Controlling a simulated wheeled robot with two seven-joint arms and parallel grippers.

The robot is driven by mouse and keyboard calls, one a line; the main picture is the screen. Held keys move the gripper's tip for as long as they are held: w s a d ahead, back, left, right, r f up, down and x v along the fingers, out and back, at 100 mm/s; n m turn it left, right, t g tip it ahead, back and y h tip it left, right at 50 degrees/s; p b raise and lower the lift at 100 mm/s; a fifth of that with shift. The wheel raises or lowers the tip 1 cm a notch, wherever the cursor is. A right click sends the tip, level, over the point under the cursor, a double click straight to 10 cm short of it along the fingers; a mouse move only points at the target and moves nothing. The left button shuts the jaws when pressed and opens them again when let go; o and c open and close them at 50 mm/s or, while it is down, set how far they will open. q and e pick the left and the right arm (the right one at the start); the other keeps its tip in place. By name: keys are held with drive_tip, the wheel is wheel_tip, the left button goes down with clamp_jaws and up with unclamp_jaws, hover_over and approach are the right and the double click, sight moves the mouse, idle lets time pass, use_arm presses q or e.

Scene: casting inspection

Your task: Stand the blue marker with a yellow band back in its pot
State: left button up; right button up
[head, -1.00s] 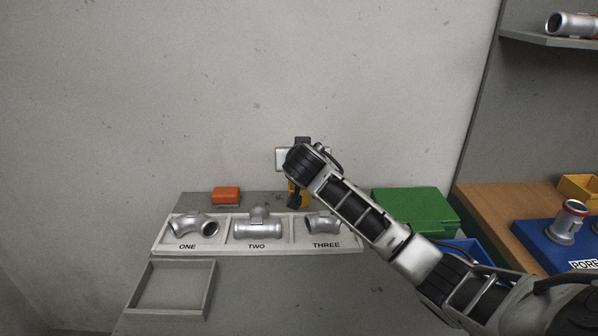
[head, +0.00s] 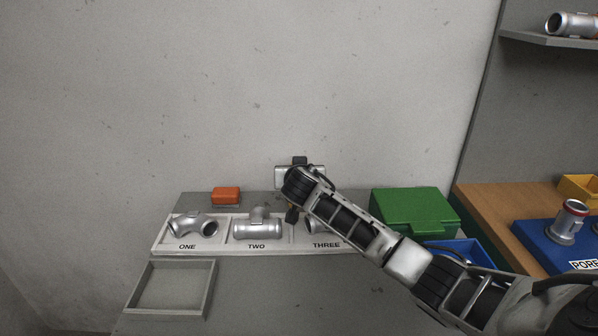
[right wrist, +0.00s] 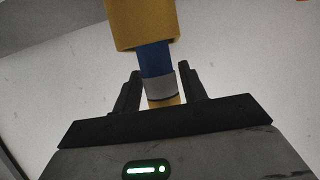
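In the right wrist view the blue marker (right wrist: 153,62) shows a blue shaft, a pale grey section and a yellow band (right wrist: 164,102) close to my palm. My right gripper (right wrist: 160,70) has its two dark fingers drawn in on either side of the marker and looks shut on it. The marker's far end is hidden by the yellow pot (right wrist: 142,25) at the top of that view; how deep it sits in the pot I cannot tell. In the head view my right arm hides the gripper and marker and nearly all the pot. My left gripper is not in view.
A tray (head: 168,249) with bays ONE, TWO and THREE holds silver pipe castings. An orange block (head: 226,195) lies behind it and an empty grey tray (head: 209,290) in front. A green box (head: 412,212), blue bin (head: 478,258) and wooden bench (head: 487,207) stand right.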

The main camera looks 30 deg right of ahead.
drive_tip(key=shift+o, duration=0.2)
drive_tip(key=v, duration=1.6)
drive_tip(key=shift+f, duration=0.3)
drive_tip(key=shift+s, duration=0.15)
